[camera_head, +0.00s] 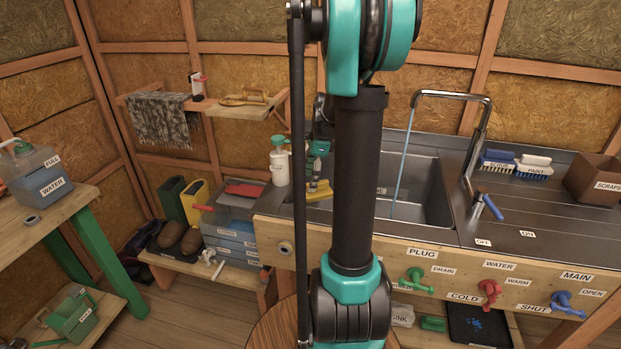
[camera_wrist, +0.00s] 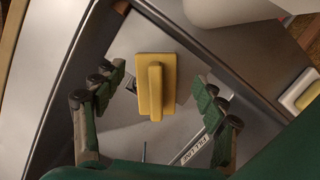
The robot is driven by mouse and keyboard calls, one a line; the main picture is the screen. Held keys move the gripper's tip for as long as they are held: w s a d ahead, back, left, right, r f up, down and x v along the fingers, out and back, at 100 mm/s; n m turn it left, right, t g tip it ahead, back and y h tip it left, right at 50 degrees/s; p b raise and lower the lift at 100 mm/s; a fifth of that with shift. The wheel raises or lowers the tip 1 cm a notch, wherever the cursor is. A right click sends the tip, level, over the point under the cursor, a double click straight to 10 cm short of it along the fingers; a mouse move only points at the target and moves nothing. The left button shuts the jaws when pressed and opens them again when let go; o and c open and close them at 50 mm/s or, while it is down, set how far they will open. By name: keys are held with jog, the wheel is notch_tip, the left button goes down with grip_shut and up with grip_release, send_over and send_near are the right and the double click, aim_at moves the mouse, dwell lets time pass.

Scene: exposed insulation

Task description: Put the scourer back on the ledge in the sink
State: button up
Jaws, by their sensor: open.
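A yellow block with a raised bar along its top, which looks like the scourer (camera_wrist: 144,68), lies on grey metal in the wrist view. It shows as a yellow patch in the head view (camera_head: 318,190), at the left part of the sink (camera_head: 430,197). My gripper (camera_wrist: 160,84) is open, its green-padded fingers on either side of the block and apart from it. In the head view my gripper (camera_head: 317,172) is just above the yellow patch, partly hidden by my arm. I cannot tell whether the block is on the ledge or the basin floor.
A white soap bottle (camera_head: 279,162) stands close left of my gripper. A curved tap (camera_head: 484,125) with a blue stream is over the sink. Brushes (camera_head: 515,165) and a brown scraps box (camera_head: 597,178) stand on the right counter. A white-and-yellow item (camera_wrist: 302,93) lies at the wrist view's right edge.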

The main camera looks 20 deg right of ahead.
jog(key=shift+r, duration=0.15)
jog(key=v, duration=1.2)
jog(key=shift+r, duration=0.4)
